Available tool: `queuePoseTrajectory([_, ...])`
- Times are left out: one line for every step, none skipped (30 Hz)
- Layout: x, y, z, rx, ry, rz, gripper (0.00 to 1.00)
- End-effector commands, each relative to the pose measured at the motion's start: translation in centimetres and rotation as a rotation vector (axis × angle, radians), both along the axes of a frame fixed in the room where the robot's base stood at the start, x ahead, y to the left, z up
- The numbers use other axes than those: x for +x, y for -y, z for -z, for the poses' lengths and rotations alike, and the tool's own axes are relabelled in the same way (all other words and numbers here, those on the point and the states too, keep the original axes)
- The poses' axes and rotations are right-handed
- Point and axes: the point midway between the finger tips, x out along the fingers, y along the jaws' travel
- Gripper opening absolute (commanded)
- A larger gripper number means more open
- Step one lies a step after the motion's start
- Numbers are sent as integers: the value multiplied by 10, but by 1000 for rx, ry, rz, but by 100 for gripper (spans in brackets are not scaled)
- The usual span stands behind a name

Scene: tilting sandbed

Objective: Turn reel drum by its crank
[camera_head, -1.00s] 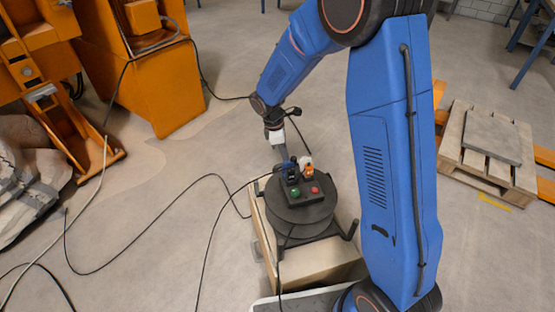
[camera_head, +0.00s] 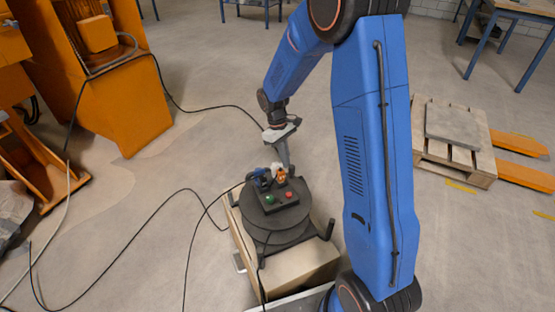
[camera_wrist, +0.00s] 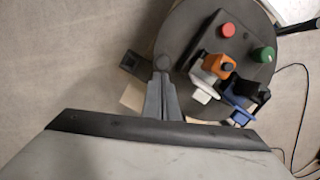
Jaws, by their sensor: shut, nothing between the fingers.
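The dark grey reel drum (camera_head: 282,236) lies flat on a pale box. On its top are a control box with a green button (camera_head: 270,200), a red button (camera_head: 289,194) and blue, orange and white connectors (camera_head: 280,175). My gripper (camera_head: 288,163) is shut and empty, pointing down behind the connectors at the drum's far side. In the wrist view my gripper (camera_wrist: 162,64) is close beside the drum's rim (camera_wrist: 180,35). A black block-like part (camera_wrist: 134,66) sticks out left of the fingers; I cannot tell whether it is the crank. Contact with the fingers is not clear.
The pale box (camera_head: 300,270) carries the drum. Black cables (camera_head: 185,215) run over the floor to the left. Orange machinery (camera_head: 110,95) stands at left, and a wooden pallet (camera_head: 455,155) lies at right. Floor around the drum is mostly open.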

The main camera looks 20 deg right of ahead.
Motion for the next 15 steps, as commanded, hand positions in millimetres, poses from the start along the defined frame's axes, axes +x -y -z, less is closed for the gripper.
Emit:
queuePoseTrajectory([-2,4,0,0,0,31,0])
queuePoseTrajectory([-4,6,0,0,0,47,0])
queuePoseTrajectory([-5,8,0,0,0,69,0])
queuePoseTrajectory([-7,9,0,1,0,84,0])
queuePoseTrajectory([-8,10,0,0,0,97,0])
queuePoseTrajectory([-9,12,0,0,-1,114,0])
queuePoseTrajectory([-10,13,0,0,-1,126,0])
queuePoseTrajectory([-11,14,0,0,-1,135,0])
queuePoseTrajectory([-12,15,0,0,-1,146,0])
queuePoseTrajectory([-13,16,0,0,-1,155,0])
queuePoseTrajectory([-14,17,0,-1,-1,162,0])
queuePoseTrajectory([-14,17,0,0,-1,169,0])
queuePoseTrajectory([-15,17,0,0,-1,173,0])
queuePoseTrajectory([-15,18,0,0,-1,177,0])
queuePoseTrajectory([-15,18,0,0,-1,180,0])
